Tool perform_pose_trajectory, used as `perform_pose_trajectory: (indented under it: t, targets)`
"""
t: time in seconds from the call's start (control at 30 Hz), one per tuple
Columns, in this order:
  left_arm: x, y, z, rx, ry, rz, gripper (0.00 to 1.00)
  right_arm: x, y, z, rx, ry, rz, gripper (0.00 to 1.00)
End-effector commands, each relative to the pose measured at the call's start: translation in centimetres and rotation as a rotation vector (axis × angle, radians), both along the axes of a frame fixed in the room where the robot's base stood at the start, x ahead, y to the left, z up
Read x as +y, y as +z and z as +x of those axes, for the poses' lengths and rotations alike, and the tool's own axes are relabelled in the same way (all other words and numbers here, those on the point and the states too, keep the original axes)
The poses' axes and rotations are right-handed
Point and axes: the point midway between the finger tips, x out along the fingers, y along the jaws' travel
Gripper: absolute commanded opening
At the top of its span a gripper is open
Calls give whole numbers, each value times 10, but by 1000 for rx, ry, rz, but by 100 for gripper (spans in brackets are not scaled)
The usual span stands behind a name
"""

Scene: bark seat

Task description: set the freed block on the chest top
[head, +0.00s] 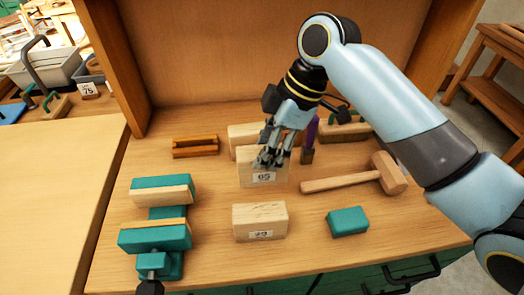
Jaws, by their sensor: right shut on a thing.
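My right gripper (268,158) comes down from above and is shut on a pale wooden block (249,174) with a white label that seems to read 65. The block is upright over the chest top (215,265); I cannot tell whether its underside touches the wood. The teal vise (155,240) with wood-faced jaws stands at the left of the chest top, its jaws apart with no block between them. A second pale labelled block (260,217) stands in front of the held one. My left gripper is not in view.
A wooden mallet (340,182) and a teal block (347,221) lie to the right. Another pale block (243,135) stands behind the held one. A small brown wooden piece (195,146) is at back left. Clear wood lies between vise and blocks.

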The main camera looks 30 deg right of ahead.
Motion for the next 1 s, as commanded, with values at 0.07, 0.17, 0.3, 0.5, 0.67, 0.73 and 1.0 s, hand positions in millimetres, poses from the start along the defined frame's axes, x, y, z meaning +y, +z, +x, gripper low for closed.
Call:
perform_pose_trajectory:
  t: [0.07, 0.17, 0.3, 0.5, 0.67, 0.73, 1.0]
  targets:
    - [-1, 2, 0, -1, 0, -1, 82, 4, -7, 14, 0, -1, 2, 0]
    - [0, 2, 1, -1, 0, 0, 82, 5, -14, 24, -1, 1, 1, 0]
    - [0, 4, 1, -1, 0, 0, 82, 6, -25, 27, 3, 0, 0, 0]
    - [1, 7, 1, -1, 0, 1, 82, 6, -53, 26, 2, 1, 0, 0]
    - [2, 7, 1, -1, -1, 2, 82, 6, -57, 27, -1, 1, -1, 0]
    - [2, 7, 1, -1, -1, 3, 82, 6, -57, 27, -1, 1, -1, 0]
    - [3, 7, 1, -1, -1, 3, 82, 6, -59, 26, 0, 1, -1, 51]
